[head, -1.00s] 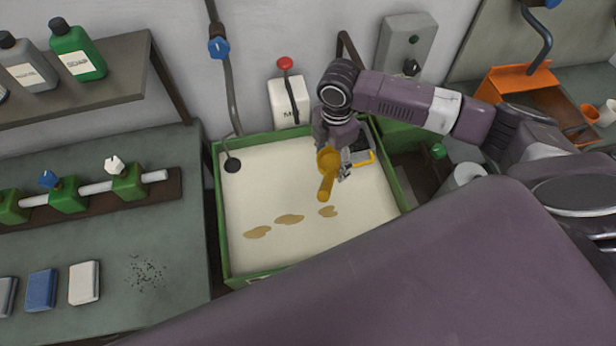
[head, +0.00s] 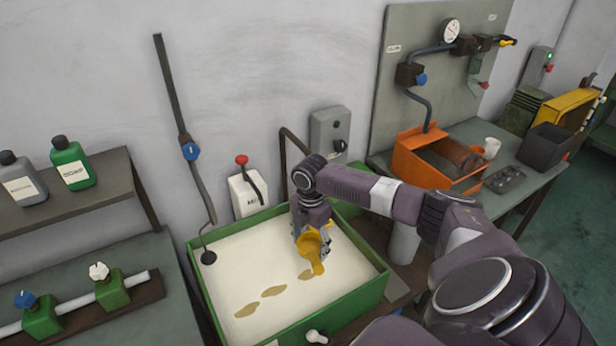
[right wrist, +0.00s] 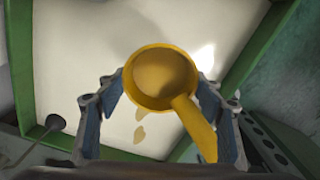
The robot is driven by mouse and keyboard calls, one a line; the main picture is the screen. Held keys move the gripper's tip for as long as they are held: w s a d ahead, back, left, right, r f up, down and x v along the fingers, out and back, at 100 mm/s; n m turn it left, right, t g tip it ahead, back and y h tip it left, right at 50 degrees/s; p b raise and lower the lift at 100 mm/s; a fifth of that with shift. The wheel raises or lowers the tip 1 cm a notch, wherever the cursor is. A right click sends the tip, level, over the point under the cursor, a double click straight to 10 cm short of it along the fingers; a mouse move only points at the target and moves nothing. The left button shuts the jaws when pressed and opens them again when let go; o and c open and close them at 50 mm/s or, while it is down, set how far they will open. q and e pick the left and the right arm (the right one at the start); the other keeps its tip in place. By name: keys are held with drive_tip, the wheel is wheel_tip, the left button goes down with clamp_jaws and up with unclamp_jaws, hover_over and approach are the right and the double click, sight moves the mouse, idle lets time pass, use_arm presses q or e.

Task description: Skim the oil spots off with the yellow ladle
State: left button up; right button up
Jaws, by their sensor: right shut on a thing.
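A green-walled tank (head: 343,304) holds pale, milky liquid. Three brown oil spots lie in a slanting row on it: left (head: 247,310), middle (head: 274,291) and right (head: 306,274). My right gripper (head: 314,236) is shut on the yellow ladle (head: 313,246) over the tank's right part. In the head view the ladle's lower end overlaps the right spot; I cannot tell if it touches the liquid. In the right wrist view the ladle's round bowl (right wrist: 160,78) sits between the fingers, brownish inside; whether it holds oil is unclear. My left gripper is out of view.
A white box with a red-knobbed lever (head: 243,180) stands behind the tank. A bench with green valve blocks (head: 112,290) is at left, an orange tray (head: 415,166) at right.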

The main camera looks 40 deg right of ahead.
drive_tip(key=shift+s+a+f+b, duration=0.1)
drive_tip(key=shift+a+f+b, duration=0.1)
drive_tip(key=shift+f, duration=0.4)
drive_tip(key=shift+s+a+f+b, duration=0.1)
drive_tip(key=shift+f+b, duration=0.05)
drive_tip(key=shift+f, duration=0.45)
drive_tip(key=shift+d+f, duration=0.1)
drive_tip(key=shift+f, duration=0.2)
drive_tip(key=shift+w+f+b, duration=0.1)
drive_tip(key=shift+f+b, duration=0.25)
drive_tip(key=shift+f, duration=0.3)
wheel_tip(320, 180, down, 6)
drive_tip(key=b, duration=0.6)
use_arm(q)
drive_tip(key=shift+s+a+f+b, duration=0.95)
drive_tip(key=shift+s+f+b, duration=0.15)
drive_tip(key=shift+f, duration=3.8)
use_arm(e)
drive_tip(key=shift+w+a, duration=1.5)
drive_tip(key=shift+a, duration=4.7)
drive_tip(key=shift+w+a, duration=1.5)
drive_tip(key=shift+a, duration=4.7)
use_arm(q)
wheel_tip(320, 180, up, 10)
drive_tip(key=p, duration=0.9)
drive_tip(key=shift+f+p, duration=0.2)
drive_tip(key=shift+p, duration=0.1)
use_arm(e)
wheel_tip(320, 180, up, 12)
